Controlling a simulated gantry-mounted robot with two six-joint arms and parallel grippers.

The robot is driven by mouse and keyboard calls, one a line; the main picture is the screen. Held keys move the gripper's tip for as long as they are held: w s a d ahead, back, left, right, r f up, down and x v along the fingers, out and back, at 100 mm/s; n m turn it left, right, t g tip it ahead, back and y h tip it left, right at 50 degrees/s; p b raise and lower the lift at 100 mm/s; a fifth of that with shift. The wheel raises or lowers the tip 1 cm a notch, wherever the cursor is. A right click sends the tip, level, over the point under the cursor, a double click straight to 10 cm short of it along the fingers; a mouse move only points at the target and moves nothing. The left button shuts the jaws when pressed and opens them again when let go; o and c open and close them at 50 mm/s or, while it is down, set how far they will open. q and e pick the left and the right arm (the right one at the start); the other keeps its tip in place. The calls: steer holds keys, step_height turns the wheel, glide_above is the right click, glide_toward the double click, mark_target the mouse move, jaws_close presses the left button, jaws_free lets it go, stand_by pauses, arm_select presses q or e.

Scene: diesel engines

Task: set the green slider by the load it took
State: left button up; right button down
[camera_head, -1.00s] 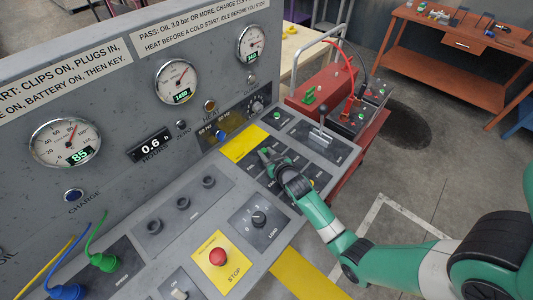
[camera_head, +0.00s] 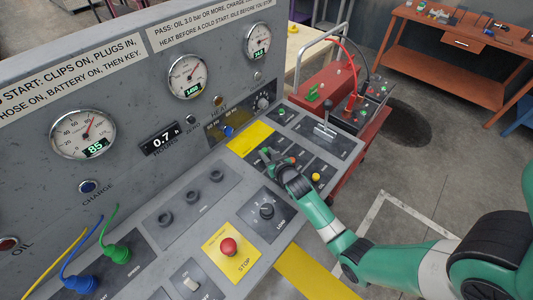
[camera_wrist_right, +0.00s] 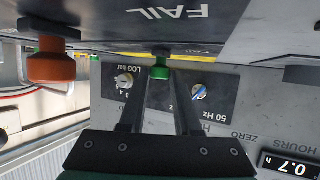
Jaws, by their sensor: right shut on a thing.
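The green slider's knob (camera_wrist_right: 161,70) shows between the two fingers of my right gripper (camera_wrist_right: 160,82) in the right wrist view, upside down, by a dark plate lettered FAIL. My right gripper (camera_head: 267,154) is shut on it, over the dark slider panel on the sloping desk in the head view. An orange-red knob (camera_wrist_right: 51,64) stands beside it. The black LOAD dial (camera_head: 267,211) sits on its own plate nearer the front; its exact setting is too small to read. My left gripper is not in view.
A red STOP button (camera_head: 229,246) on yellow and a yellow knob (camera_head: 316,177) stand nearby. A lever (camera_head: 326,125) rises behind the slider panel. Plugs with cables (camera_head: 117,253) are at the lower left. The hours counter (camera_head: 161,139) reads 0.7.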

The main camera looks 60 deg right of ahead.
steer(key=shift+a, duration=0.1)
steer(key=c, duration=1)
jaws_free()
steer(key=shift+w, duration=0.1)
steer(key=o, duration=0.4)
steer(key=shift+a, duration=0.2)
steer(key=shift+d, duration=0.15)
steer(key=p+v, duration=0.3)
steer(key=v, duration=0.7)
steer(key=shift+s, duration=0.3)
steer(key=shift+s+a+r, duration=0.25)
steer(key=shift+s+a, duration=0.15)
steer(key=shift+a, duration=0.05)
